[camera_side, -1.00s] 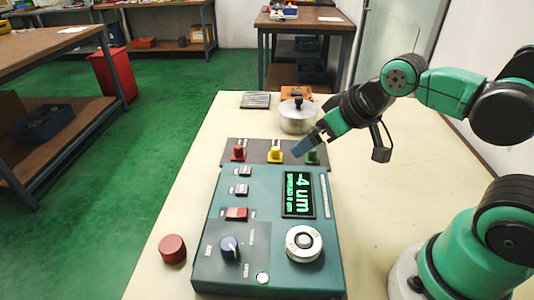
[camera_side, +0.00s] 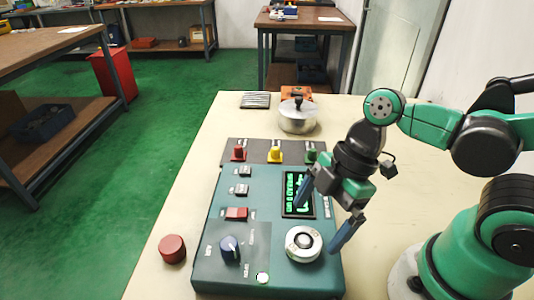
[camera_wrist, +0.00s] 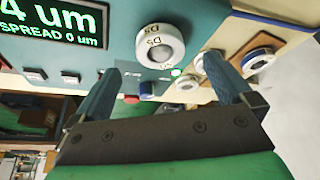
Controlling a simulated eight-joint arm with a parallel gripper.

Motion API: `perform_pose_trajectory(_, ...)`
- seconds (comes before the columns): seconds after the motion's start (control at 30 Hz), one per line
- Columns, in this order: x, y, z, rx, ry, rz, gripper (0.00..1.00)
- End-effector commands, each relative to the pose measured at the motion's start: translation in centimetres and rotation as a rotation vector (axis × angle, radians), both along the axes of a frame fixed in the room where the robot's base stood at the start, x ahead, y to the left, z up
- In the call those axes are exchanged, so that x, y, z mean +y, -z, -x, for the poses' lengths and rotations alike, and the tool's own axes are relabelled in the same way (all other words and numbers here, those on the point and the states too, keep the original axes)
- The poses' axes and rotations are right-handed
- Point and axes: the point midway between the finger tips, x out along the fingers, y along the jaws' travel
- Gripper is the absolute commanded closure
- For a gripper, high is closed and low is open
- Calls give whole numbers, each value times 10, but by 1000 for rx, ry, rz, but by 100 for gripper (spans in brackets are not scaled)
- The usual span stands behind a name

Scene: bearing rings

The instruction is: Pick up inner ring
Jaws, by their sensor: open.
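A pale round ring part (camera_side: 304,243) with a dark-edged centre sits on the teal gauge box (camera_side: 215,200), right of the blue knob. It also shows in the wrist view (camera_wrist: 160,46), with lettering on its rim. I cannot tell for sure whether this is the inner ring. My gripper (camera_side: 315,227) is above the box, tilted, with its blue fingers spread wide and nothing between them. In the side view the fingers overlap the display and the box's right edge. In the wrist view my gripper (camera_wrist: 161,65) has a finger on either side below the ring part.
The lit display (camera_side: 299,194) is beside the ring part. A red cylinder (camera_side: 172,249) stands left of the box. A lidded metal pot (camera_side: 298,117) stands behind it. The wrist view shows a ring with a dark blue band (camera_wrist: 257,61) and smaller pale round parts (camera_wrist: 187,82).

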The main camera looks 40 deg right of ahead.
Motion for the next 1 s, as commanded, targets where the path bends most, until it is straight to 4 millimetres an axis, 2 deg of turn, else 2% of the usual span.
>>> perform_pose_trajectory(0.2, 7, 17, -2, -1, 0, 1, 0)
perform_pose_trajectory(0.5, 13, 33, -4, -1, 2, 1, 0)
perform_pose_trajectory(0.97, 14, 37, -3, -2, 3, 2, 0)
perform_pose_trajectory(1.0, 14, 37, -3, -2, 3, 2, 11)
